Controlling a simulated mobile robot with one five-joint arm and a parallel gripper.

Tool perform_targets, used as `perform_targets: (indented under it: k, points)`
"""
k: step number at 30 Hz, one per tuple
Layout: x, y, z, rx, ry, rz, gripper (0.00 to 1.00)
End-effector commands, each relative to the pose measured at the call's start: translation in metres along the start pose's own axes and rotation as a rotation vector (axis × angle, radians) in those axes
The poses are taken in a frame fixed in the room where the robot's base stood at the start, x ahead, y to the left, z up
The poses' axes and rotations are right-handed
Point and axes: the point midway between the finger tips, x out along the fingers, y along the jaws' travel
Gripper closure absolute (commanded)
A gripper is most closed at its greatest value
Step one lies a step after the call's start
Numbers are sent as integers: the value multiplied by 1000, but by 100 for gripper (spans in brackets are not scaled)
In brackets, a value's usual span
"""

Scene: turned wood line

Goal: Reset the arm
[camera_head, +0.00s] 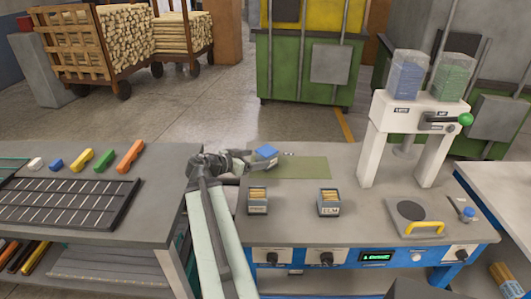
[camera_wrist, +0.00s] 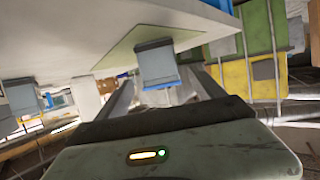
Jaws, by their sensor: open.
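My gripper (camera_head: 246,160) is low over the workbench, with my arm reaching up from the bottom of the head view. Its two fingers are spread apart in the wrist view (camera_wrist: 162,82), with nothing gripped. A small grey box with a blue top (camera_head: 265,152) stands at the left edge of a green mat (camera_head: 303,168), just past my fingertips. In the wrist view, which looks turned over, the box (camera_wrist: 155,62) shows in line with the gap between the fingers. I cannot tell how far it reaches between them.
Two small grey bins of wooden pieces (camera_head: 257,207) (camera_head: 329,209) stand near the bench's front. A white press (camera_head: 418,115) stands at the right, near a round dark plate (camera_head: 411,211). A left table holds a slotted black tray (camera_head: 65,203) and coloured blocks. The mat's right part is clear.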

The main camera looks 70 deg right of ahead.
Motion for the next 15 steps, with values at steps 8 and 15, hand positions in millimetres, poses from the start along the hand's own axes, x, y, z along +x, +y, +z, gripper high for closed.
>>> perform_targets:
  k: [8,15]
  points:
    - [-25,0,0,0,0,2,22]
    - [-25,0,0,0,0,3,22]
